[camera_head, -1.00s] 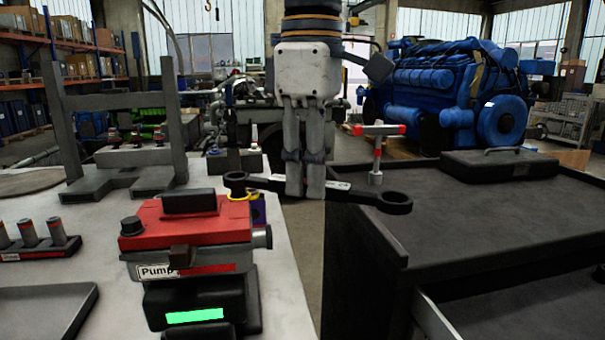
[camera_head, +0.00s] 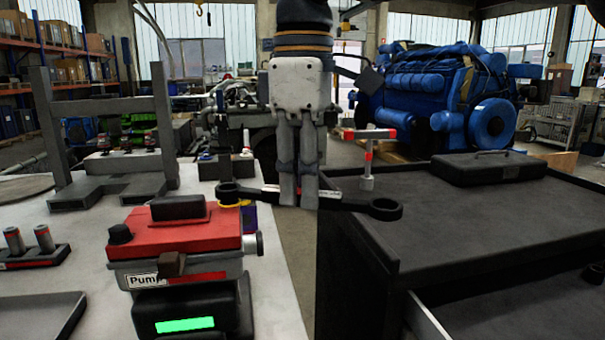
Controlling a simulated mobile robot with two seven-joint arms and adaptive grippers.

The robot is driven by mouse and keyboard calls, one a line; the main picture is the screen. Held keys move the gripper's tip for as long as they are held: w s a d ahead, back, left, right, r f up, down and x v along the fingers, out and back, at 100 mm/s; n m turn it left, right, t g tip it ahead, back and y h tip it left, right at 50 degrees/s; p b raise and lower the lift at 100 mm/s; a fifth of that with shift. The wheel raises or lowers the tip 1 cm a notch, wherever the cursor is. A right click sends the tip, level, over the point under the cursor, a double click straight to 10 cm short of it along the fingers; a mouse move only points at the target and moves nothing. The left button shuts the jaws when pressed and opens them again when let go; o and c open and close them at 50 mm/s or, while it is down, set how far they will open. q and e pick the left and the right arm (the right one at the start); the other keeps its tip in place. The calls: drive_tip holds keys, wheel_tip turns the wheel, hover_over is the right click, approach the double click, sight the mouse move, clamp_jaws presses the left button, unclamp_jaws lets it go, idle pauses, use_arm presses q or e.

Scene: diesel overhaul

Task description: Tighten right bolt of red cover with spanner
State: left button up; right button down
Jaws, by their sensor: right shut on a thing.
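The pump (camera_head: 200,278) stands at the front of the white bench, with a red cover (camera_head: 165,243) on top and a black block on that. A black knob (camera_head: 120,234) sits at the cover's left; I cannot clearly make out its right bolt. My right gripper (camera_head: 298,200) points down, shut on the middle of a long dark spanner (camera_head: 345,203). The spanner lies roughly level across the view. Its left ring end (camera_head: 228,191) shows just above the cover's back right corner, near a yellow ring (camera_head: 238,204); I cannot tell whether they touch. My left gripper is not in view.
A dark tool cabinet (camera_head: 450,230) stands at the right with a black case (camera_head: 487,168) and a red-topped T-shaped tool (camera_head: 367,160). A dark metal frame (camera_head: 115,190) and a rack of cylinders (camera_head: 35,258) are on the bench's left. A gap separates bench and cabinet.

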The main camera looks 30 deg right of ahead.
drive_tip(key=shift+f, duration=0.55)
drive_tip(key=a+m, duration=0.1)
drive_tip(key=s+m, duration=0.1)
drive_tip(key=shift+s+a+m, duration=0.25)
drive_tip(key=shift+a+m, duration=0.05)
drive_tip(key=shift+a, duration=0.1)
